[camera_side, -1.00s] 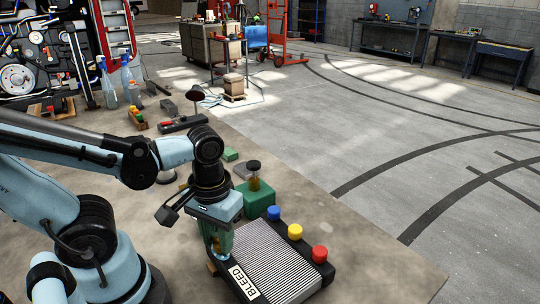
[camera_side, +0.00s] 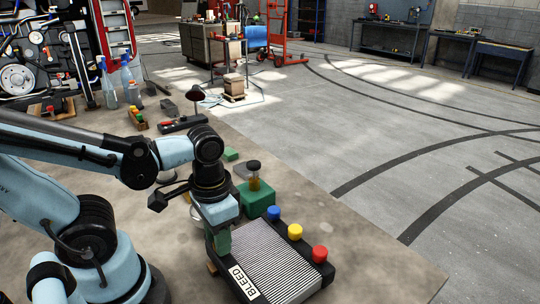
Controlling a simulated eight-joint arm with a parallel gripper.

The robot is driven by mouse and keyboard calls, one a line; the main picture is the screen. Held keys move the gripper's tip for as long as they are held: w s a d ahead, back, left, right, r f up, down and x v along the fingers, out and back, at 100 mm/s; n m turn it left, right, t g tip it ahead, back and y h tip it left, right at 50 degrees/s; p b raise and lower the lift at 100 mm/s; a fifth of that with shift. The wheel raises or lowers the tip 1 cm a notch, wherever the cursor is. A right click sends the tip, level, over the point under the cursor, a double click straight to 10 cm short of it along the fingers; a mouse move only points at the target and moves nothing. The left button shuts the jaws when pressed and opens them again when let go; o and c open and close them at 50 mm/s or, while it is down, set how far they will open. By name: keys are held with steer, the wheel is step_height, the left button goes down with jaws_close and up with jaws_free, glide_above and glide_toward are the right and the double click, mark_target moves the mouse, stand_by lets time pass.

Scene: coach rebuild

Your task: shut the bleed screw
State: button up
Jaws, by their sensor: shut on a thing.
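A black-edged unit with a ribbed grey top (camera_side: 275,262) lies on the bench at the lower middle. A white label reading BLEED (camera_side: 243,282) is on its near left edge. My gripper (camera_side: 221,242) points down at the unit's left end, just above the label. Its jaws are shut on a small part there, which I take to be the bleed screw. The jaws hide that part, so its position and how far it is turned do not show.
Blue (camera_side: 273,212), yellow (camera_side: 295,231) and red (camera_side: 319,253) caps line the unit's right edge. A green block (camera_side: 257,197) with a dark-lidded amber jar (camera_side: 254,177) stands behind. Bare bench lies to the right.

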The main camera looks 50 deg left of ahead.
steer(key=shift+w+d, duration=0.1)
steer(key=shift+d, duration=0.1)
steer(key=o, duration=0.9)
steer(key=shift+o, duration=0.2)
steer(key=shift+r, duration=0.1)
step_height(320, 180, up, 12)
stand_by(0.3)
